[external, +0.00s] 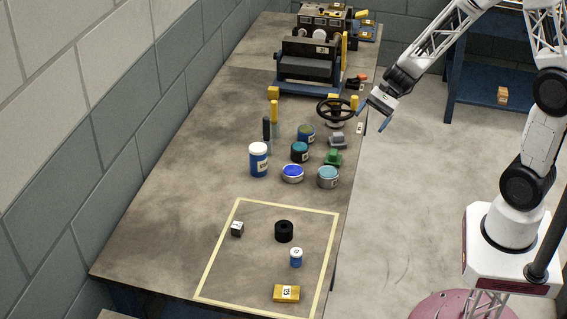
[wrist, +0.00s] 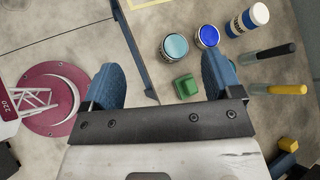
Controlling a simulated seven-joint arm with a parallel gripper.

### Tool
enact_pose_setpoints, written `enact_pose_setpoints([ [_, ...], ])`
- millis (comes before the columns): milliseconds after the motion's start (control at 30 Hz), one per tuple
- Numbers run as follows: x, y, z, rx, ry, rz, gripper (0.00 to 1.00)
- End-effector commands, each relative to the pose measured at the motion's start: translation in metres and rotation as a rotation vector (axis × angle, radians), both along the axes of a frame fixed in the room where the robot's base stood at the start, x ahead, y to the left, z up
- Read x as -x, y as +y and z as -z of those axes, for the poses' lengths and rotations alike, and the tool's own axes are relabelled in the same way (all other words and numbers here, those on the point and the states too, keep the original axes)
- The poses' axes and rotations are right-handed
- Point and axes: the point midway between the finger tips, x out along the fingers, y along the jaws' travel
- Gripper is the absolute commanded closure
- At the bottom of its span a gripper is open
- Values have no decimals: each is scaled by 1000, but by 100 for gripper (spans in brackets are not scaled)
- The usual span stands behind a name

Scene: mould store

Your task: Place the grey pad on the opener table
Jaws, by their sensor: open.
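A small grey piece (external: 338,140), which looks like the grey pad, sits near the right edge of the long bench, just behind a green block (external: 334,157). I cannot make it out in the wrist view, where my gripper hides part of the bench. My gripper (external: 373,114) is open and empty, in the air by the bench's right edge, beside a black handwheel (external: 337,110). Its two blue fingers stand wide apart in the wrist view (wrist: 162,78). A dark machine with a blue base (external: 308,68) stands farther back; I cannot tell which surface is the opener table.
A teal-topped tin (external: 328,176), a blue-topped tin (external: 292,173), a white-lidded jar (external: 258,159) and dark-topped cans (external: 300,152) crowd mid-bench. Upright handled tools (external: 274,112) stand behind them. A taped area (external: 226,225) in front holds several small items. Open floor lies right.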

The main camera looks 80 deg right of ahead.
Motion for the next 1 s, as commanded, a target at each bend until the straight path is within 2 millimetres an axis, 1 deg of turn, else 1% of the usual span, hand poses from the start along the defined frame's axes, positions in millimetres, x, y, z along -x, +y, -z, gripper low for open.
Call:
enact_pose_setpoints([
  [33,6,14,-11,37,-14,-59,16],
  [200,31,50,-39,168,-54,-250,16],
  [300,47,69,-54,245,-79,-360,16],
  [500,81,99,-81,405,-132,-573,16],
  [700,117,121,-105,571,-193,-777,16],
  [1000,169,139,-137,834,-291,-1060,16],
])
